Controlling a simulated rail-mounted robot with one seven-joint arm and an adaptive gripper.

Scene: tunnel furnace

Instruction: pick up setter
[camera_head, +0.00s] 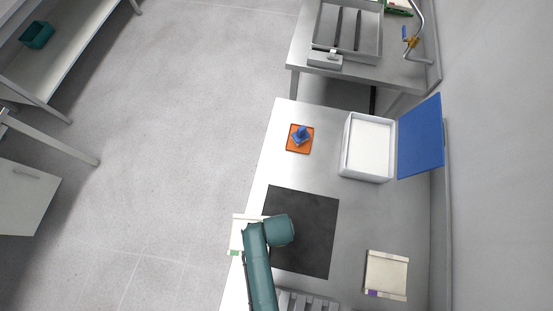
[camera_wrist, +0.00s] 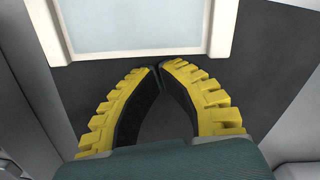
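One cream, roughly square setter (camera_head: 386,272) with raised bars and a purple tab lies on the grey table at lower right. A second cream setter (camera_head: 237,238) with a green tab shows at the table's left edge, partly hidden by my arm. In the wrist view, a cream-framed plate with a pale blue middle (camera_wrist: 135,22) is at the top, cut off by the frame. I cannot tell which setter it is. My yellow-padded gripper (camera_wrist: 159,67) has its fingertips together just below that plate's near bar, with nothing visible between them. My gripper is hidden in the head view.
A dark mat (camera_head: 312,225) lies mid-table. An orange tray (camera_head: 292,149) with a blue piece and a white box (camera_head: 344,160) with an open blue lid (camera_head: 420,138) stand farther back. A slatted grey rack (camera_head: 300,302) is at the bottom.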

